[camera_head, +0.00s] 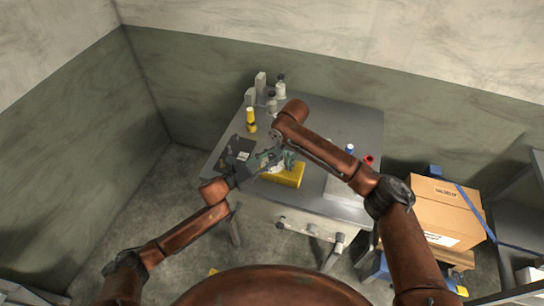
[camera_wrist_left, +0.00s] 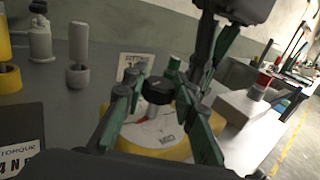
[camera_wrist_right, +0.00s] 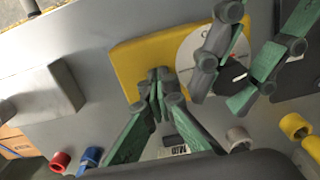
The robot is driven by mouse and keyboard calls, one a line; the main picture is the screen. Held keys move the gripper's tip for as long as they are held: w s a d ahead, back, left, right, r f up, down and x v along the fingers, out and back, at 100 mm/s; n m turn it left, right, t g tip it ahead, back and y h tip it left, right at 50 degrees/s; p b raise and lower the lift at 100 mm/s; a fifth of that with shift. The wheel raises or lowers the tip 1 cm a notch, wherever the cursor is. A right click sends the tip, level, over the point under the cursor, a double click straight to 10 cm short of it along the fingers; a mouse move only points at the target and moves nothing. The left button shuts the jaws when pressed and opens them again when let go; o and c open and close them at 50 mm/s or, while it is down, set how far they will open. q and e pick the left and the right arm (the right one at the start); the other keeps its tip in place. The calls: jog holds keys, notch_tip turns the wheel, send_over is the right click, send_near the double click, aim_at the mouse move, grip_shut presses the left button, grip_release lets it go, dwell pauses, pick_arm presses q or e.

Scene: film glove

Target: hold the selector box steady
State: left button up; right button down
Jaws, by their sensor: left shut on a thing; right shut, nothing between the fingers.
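The yellow selector box (camera_head: 290,174) lies on the grey table, partly hidden by my grippers in the head view. In the left wrist view the yellow box (camera_wrist_left: 172,150) carries a white dial with a black knob (camera_wrist_left: 158,92). My left gripper (camera_wrist_left: 165,98) has its fingers on either side of this knob and is shut on it. The knob (camera_wrist_right: 232,74) also shows between the left fingers in the right wrist view. My right gripper (camera_wrist_right: 157,78) is shut and empty, its fingertips over the yellow top beside the dial. I cannot tell whether they touch it.
A dark panel (camera_head: 236,149) lies left of the box. A yellow bottle (camera_head: 250,120) and pale containers (camera_head: 281,87) stand farther back. Blue (camera_head: 350,148) and red (camera_head: 369,160) pieces and a light grey block (camera_head: 345,191) are at right. A cardboard box (camera_head: 445,212) stands beside the table.

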pick_arm(q)
jog(key=n+t+y, duration=0.1)
jog(key=y, duration=0.1)
jog(key=n+t+y, duration=0.1)
jog(key=n+t, duration=0.1)
jog(key=n+t+y, duration=0.1)
jog(key=y, duration=0.1)
jog(key=shift+s+d+f+n+y, duration=0.1)
jog(key=shift+s+d+n+y, duration=0.05)
jog(key=shift+d+n+y, duration=0.2)
jog(key=shift+a+n+t+y, duration=0.1)
jog(key=shift+n+t+y, duration=0.55)
jog(key=shift+y, duration=0.45)
jog(key=shift+n+t+y, duration=0.45)
jog(key=shift+n+y, duration=0.35)
jog(key=shift+y, duration=0.55)
jog(key=o, duration=1.2)
jog(key=shift+a, duration=0.1)
jog(key=s+a, duration=0.1)
jog(key=s, duration=0.6)
jog(key=shift+s+a, duration=0.3)
jog(key=shift+s, duration=0.1)
